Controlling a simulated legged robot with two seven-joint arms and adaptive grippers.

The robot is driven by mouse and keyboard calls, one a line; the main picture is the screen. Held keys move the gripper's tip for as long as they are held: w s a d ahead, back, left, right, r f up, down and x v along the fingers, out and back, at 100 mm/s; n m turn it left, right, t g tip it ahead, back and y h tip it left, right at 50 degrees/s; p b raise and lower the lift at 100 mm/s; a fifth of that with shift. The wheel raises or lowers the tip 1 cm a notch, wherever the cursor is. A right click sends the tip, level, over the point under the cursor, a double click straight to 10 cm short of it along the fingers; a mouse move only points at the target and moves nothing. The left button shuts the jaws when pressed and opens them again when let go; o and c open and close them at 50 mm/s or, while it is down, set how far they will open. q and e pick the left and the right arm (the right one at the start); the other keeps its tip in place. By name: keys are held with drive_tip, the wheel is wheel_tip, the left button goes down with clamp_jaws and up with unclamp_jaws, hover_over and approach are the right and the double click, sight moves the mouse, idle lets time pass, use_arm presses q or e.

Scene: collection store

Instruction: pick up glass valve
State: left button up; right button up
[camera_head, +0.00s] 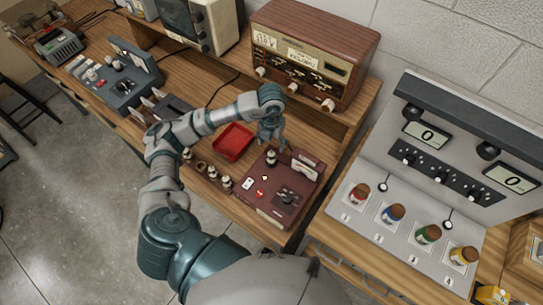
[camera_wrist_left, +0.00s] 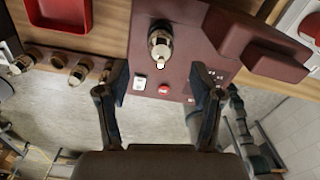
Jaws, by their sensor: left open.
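A glass valve (camera_head: 271,158) with a dark base stands upright on the maroon tester box (camera_head: 265,212). In the left wrist view the valve (camera_wrist_left: 160,45) shows nearly from above, ahead of the fingertips and midway between their lines. My left gripper (camera_head: 270,138) is above and just behind that valve in the head view. Its fingers (camera_wrist_left: 161,80) are spread wide with nothing between them; I cannot tell the exact height gap. Several similar valves (camera_head: 226,183) stand in a row on the bench left of the box; they also show in the wrist view (camera_wrist_left: 78,74). My right gripper is not in view.
A red tray (camera_head: 233,142) lies left of the tester box. A wooden radio (camera_head: 312,55) stands behind on a raised shelf. The box has a red button (camera_wrist_left: 163,88) and a raised dark block. A grey panel with coloured jars (camera_head: 428,234) stands to the right.

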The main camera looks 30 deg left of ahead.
sight(271, 156)
use_arm(q)
wheel_tip(271, 156, down, 3)
drive_tip(key=shift+f, duration=0.1)
drive_tip(key=f+p, duration=0.2)
drive_tip(key=f, duration=0.2)
drive_tip(key=shift+s+f, duration=0.15)
drive_tip(key=shift+s, duration=0.05)
drive_tip(key=shift+f, duration=0.45)
drive_tip(key=c, duration=1.1)
